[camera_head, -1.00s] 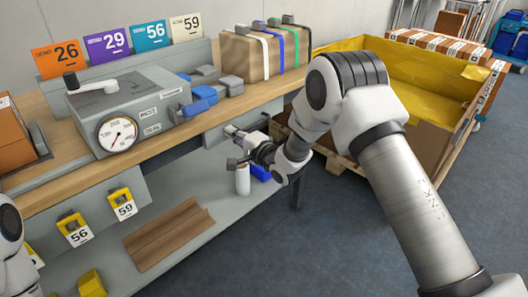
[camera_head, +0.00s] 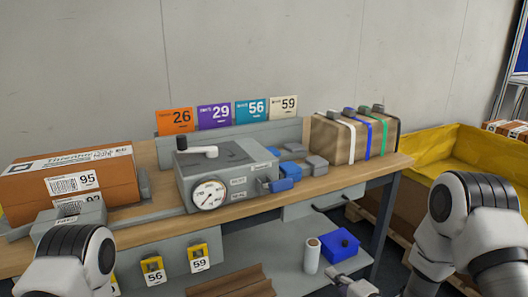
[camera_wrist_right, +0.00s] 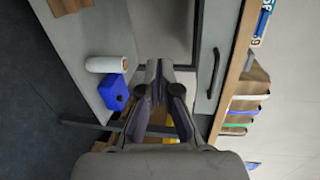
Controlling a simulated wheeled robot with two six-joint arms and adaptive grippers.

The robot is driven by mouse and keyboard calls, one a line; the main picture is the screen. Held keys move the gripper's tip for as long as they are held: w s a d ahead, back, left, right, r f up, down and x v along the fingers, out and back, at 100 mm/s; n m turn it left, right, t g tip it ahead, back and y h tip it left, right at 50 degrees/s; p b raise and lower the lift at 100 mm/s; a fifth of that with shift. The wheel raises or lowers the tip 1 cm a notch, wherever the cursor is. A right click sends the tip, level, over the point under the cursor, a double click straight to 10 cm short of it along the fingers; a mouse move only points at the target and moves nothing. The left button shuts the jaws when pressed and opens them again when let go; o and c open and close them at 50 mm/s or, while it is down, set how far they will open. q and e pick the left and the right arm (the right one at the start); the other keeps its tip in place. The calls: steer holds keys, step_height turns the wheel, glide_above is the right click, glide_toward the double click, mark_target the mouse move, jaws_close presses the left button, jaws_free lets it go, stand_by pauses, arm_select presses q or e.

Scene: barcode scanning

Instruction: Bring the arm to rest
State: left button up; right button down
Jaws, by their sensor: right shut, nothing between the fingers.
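My right arm (camera_head: 455,235) is bent at the right of the head view. Its gripper (camera_head: 350,286) is partly cut off by the bottom edge, below the blue box and in front of the bench. In the right wrist view the dark fingers of my right gripper (camera_wrist_right: 158,70) are together with nothing between them. They point toward the bench's front, apart from the roll and the blue box. Of my left arm (camera_head: 75,258), only a link shows at the lower left; its gripper is out of view.
The wooden bench (camera_head: 345,182) bears a gauge device (camera_head: 225,170), an orange box (camera_head: 75,180) and strapped brown boxes (camera_head: 335,140). A white roll (camera_head: 312,255) and blue box (camera_head: 340,243) stand on the lower shelf. A yellow-lined crate (camera_head: 425,152) stands right of the bench.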

steer(key=s+f+n+g+h, duration=0.15)
steer(key=s+f+g, duration=0.35)
steer(key=s+f, duration=0.65)
steer(key=s+d+f+n+g+h, duration=0.1)
steer(key=s+f+n+g+h, duration=0.15)
steer(key=s+f, duration=0.4)
steer(key=s+d+f+n+g+h, duration=0.1)
steer(key=s+f+n+g, duration=0.25)
steer(key=s, duration=0.55)
steer(key=s+d+r+n+g+h, duration=0.1)
steer(key=s+d+n+g+h, duration=0.1)
steer(key=s+n+g, duration=0.45)
step_height(320, 180, up, 21)
steer(key=s+t+p, duration=0.1)
steer(key=t+p, duration=0.2)
steer(key=p, duration=1.7)
steer(key=shift+s+m+p, duration=0.25)
steer(key=shift+m+p, duration=0.05)
steer(key=shift+p, duration=0.1)
